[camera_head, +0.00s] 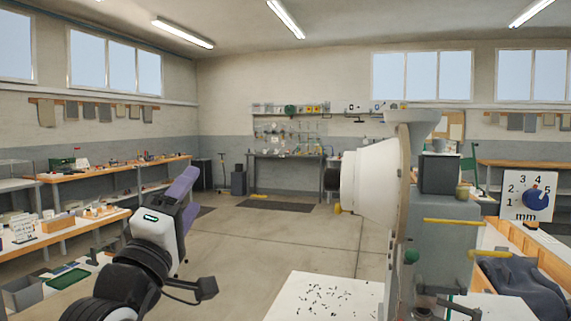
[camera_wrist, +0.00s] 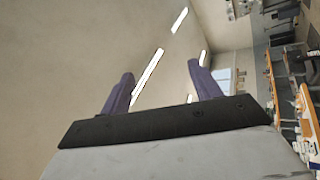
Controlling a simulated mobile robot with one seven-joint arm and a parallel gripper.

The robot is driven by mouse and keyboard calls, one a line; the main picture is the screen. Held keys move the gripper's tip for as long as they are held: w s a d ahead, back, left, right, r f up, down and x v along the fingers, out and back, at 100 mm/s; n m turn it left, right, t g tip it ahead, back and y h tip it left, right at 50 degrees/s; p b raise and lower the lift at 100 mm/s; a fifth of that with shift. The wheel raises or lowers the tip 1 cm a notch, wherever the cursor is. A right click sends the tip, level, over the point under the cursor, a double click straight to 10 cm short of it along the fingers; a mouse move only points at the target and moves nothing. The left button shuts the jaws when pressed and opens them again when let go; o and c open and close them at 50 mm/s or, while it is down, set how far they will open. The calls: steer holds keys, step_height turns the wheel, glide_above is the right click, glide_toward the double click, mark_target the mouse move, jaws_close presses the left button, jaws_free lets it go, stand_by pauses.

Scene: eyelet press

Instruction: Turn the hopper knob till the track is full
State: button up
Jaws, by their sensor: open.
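The hopper (camera_head: 372,182) is a large white cone-shaped drum on its side, mounted on the grey press (camera_head: 440,245) at the right of the head view.
A white sheet (camera_head: 308,304) with many small dark bits lies below the hopper. A dial board (camera_head: 518,208) marked in mm stands at the right, near dark cloth (camera_head: 525,288). Workbenches (camera_head: 75,230) line the left. Open floor (camera_head: 285,240) lies between my gripper and the hopper.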

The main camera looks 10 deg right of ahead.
mark_target(329, 181)
steer(key=s+d+m+g+h+p, duration=0.25)
steer(key=d+g+h, duration=0.25)
steer(key=d+g, duration=0.75)
steer(key=w+d+t+p, duration=0.1)
steer(key=w+d, duration=0.1)
steer(key=d, duration=0.2)
steer(key=w+d+t+p, duration=0.1)
steer(key=w+d, duration=0.2)
steer(key=d, duration=0.1)
steer(key=w+d+r+t+p, duration=0.1)
steer(key=w+d, duration=0.2)
steer(key=d, duration=0.2)
steer(key=shift+w+d+m+p, duration=0.1)
steer(key=shift+m+p, duration=0.15)
steer(key=shift+p, duration=0.1)
steer(key=shift+f, duration=0.1)
steer(key=c, duration=1)
